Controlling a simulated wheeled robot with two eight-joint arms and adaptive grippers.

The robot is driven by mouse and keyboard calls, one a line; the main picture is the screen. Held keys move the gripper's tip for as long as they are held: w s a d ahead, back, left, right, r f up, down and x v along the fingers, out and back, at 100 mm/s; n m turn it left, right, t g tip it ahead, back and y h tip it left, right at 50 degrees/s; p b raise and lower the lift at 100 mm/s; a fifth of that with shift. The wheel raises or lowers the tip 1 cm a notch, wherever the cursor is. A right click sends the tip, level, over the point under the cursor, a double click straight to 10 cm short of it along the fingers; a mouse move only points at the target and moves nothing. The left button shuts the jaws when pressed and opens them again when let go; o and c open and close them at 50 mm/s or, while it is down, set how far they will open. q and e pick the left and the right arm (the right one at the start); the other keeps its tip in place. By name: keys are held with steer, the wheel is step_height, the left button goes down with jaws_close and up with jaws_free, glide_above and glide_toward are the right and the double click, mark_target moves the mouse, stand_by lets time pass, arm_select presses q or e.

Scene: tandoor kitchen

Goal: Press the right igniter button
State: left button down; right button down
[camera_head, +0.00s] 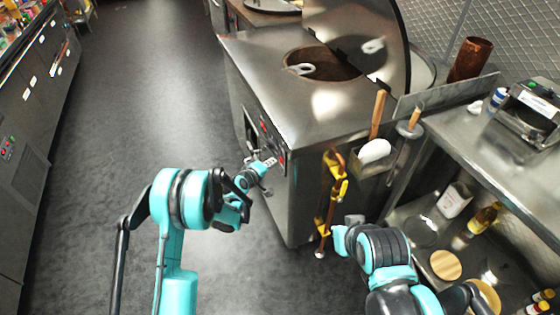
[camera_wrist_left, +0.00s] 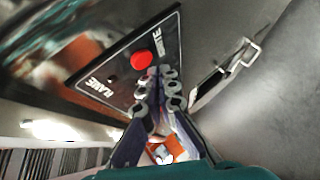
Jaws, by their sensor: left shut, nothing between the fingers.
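The tandoor oven (camera_head: 310,115) has a steel front with dark panels bearing red parts. In the left wrist view, a red round button (camera_wrist_left: 141,60) sits on a black panel (camera_wrist_left: 115,75) lettered "FLAME" and apparently "IGNITE". My left gripper (camera_head: 270,162) is at the oven front beside the right-hand panel (camera_head: 282,157). Its fingers (camera_wrist_left: 160,76) are shut and empty, with the tips right beside the button in the picture. Whether they touch it I cannot tell.
A metal handle (camera_wrist_left: 225,75) sticks out beside the panel. Yellow-clamped piping (camera_head: 335,185) runs down the oven's right side. A steel shelf unit (camera_head: 455,140) with bottles and boards stands at right. The floor (camera_head: 150,110) at left is clear.

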arm_select(q)
steer(key=shift+d, duration=0.15)
steer(key=shift+w+d, duration=0.15)
steer(key=shift+d, duration=0.1)
steer(key=shift+w+d, duration=0.15)
steer(key=shift+d, duration=0.3)
stand_by(0.7)
stand_by(0.4)
steer(key=shift+s+a, duration=0.3)
steer(key=shift+a, duration=0.5)
steer(key=a, duration=0.1)
steer(key=s+a, duration=0.1)
steer(key=a, duration=0.2)
steer(key=shift+s+a, duration=0.25)
steer(key=shift+a, duration=0.15)
stand_by(0.4)
